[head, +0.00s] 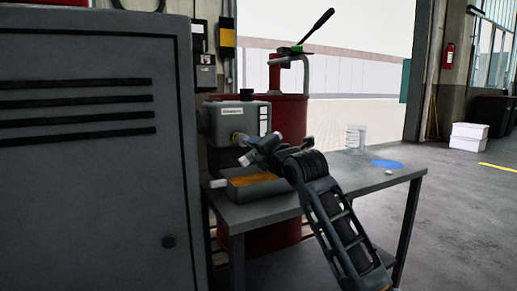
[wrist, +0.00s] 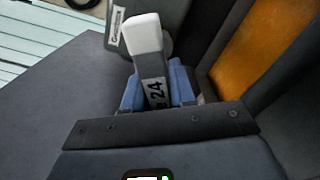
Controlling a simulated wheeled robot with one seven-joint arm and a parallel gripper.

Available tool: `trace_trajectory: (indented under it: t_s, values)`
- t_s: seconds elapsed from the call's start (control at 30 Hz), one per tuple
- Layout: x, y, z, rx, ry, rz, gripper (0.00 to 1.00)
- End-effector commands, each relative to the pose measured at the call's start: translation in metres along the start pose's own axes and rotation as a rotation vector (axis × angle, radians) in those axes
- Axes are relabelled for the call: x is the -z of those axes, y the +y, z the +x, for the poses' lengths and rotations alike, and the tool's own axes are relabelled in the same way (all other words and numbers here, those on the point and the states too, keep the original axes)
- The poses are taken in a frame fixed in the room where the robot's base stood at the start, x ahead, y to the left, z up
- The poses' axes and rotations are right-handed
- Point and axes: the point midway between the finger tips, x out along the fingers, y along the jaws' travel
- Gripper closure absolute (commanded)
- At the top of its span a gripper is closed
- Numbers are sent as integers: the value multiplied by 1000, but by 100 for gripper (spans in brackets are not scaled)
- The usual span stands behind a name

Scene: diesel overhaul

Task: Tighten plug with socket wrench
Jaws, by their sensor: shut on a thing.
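My gripper (wrist: 157,88) shows two blue fingers in the wrist view, shut on the socket wrench (wrist: 155,92), a grey tool marked "24" with a white end. In the head view my gripper (head: 258,154) is at the front of a grey unit (head: 228,119) on the table. A brass-coloured fitting (head: 239,138) shows on the unit's front, close to my gripper; I cannot tell whether it is the plug. The wrench's contact with any plug is hidden in both views.
A grey tray (head: 236,193) with orange liquid sits below the unit on the table (head: 300,203). A clear ribbed container (head: 356,138) and a blue round patch (head: 388,163) lie to the right. A red drum (head: 290,118) stands behind; a large grey cabinet (head: 95,190) blocks the left.

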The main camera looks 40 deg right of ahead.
Motion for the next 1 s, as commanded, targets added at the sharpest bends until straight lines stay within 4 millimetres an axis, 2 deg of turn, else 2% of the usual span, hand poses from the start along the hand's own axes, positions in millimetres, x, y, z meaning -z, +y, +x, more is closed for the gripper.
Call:
trace_trajectory:
  t_s: [0.23, 0.37, 0.47, 1.0]
  values:
    - [0, 1, 12, -2, -1, 0, 100]
    - [0, 3, 12, -3, 0, 29, 100]
    - [-2, 5, 12, -2, 1, 151, 100]
    - [0, 6, 13, -1, 3, 1043, 100]
